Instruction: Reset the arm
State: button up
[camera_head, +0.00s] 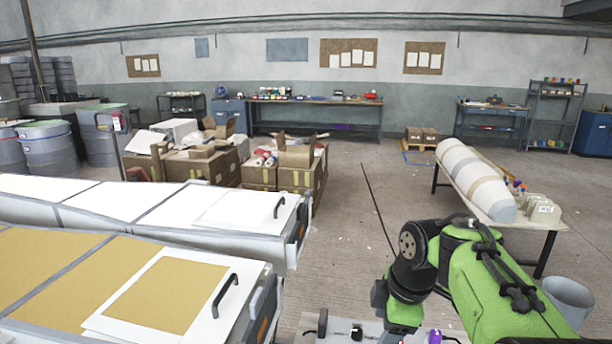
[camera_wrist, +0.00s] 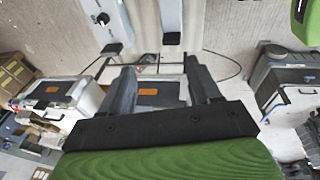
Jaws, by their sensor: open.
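My arm, green and black, reaches in from the lower right of the head view and bends down at its black joint. My gripper shows in the wrist view (camera_wrist: 158,78), with two dark fingers standing apart and nothing between them. Past the fingers lie a floor and pale boxy surfaces with an orange mark. In the head view the gripper's fingers are not clearly visible.
White-topped moulds (camera_head: 180,213) and a tan-topped mould (camera_head: 60,270) with black handles fill the left. Cardboard boxes (camera_head: 300,178) stand behind them. A table (camera_head: 548,221) with a long pale cylinder (camera_head: 472,180) and a grey bin (camera_head: 568,298) stand at right. The middle floor is clear.

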jog(key=s+r+m+t+h+p, duration=0.1)
jog(key=s+r+m+t+p, duration=0.1)
jog(key=s+m, duration=1.4)
jog(key=s+d+t, duration=0.1)
jog(key=s, duration=0.5)
jog(key=shift+s+r+h+p, duration=0.3)
jog(key=shift+s, duration=0.05)
